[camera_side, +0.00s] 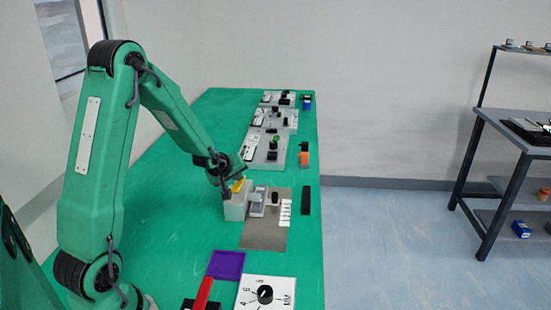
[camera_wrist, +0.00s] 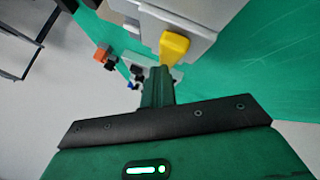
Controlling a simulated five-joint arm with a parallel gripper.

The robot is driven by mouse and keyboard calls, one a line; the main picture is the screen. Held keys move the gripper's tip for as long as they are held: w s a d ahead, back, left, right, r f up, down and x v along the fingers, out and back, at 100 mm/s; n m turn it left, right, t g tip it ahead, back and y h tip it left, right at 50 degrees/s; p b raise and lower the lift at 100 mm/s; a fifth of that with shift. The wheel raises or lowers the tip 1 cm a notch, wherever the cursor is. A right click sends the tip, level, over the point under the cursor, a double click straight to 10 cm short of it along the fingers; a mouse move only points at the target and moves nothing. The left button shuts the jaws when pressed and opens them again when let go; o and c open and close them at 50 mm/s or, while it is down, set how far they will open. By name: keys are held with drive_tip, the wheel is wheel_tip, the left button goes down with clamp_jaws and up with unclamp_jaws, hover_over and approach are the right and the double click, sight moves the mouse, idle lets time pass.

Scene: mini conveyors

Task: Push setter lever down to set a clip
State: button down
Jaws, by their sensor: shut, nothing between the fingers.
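The setter (camera_side: 235,208) is a light grey box on a brown-grey plate on the green table in the side view. Its yellow lever (camera_side: 238,186) is at the top of the box. In the wrist view the yellow lever (camera_wrist: 174,48) sticks out from the grey setter body (camera_wrist: 185,18). My gripper (camera_wrist: 160,72) is shut and empty, with its fingertips just beside the lever's end; I cannot tell whether they touch. In the side view my gripper (camera_side: 234,178) is right at the top of the setter, partly hidden by the wrist. No clip can be made out.
A white strip with dark marks (camera_side: 285,212) and a black block (camera_side: 306,200) lie right of the setter. A purple tray (camera_side: 226,265) and a white dial panel (camera_side: 265,293) are nearer the camera. Several grey stations (camera_side: 266,150) stand farther back. Bare table lies left of the setter.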

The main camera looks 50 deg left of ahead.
sight(238, 183)
drive_tip(key=shift+s+d, duration=0.1)
drive_tip(key=shift+r, duration=1.2)
drive_tip(key=shift+r, duration=0.1)
drive_tip(key=shift+r, duration=2.45)
drive_tip(key=s+d+r+m+h, duration=0.1)
drive_tip(key=s+d+r+m, duration=0.25)
drive_tip(key=d, duration=0.35)
drive_tip(key=s+d+r+m+h, duration=0.1)
drive_tip(key=s+d+r+m, duration=0.3)
drive_tip(key=d, duration=0.3)
drive_tip(key=s+d+r+m+g+h, duration=0.2)
drive_tip(key=s+d+m, duration=0.5)
drive_tip(key=s, duration=0.8)
drive_tip(key=d, duration=0.3)
drive_tip(key=shift+r+g, duration=0.2)
drive_tip(key=shift+g, duration=0.1)
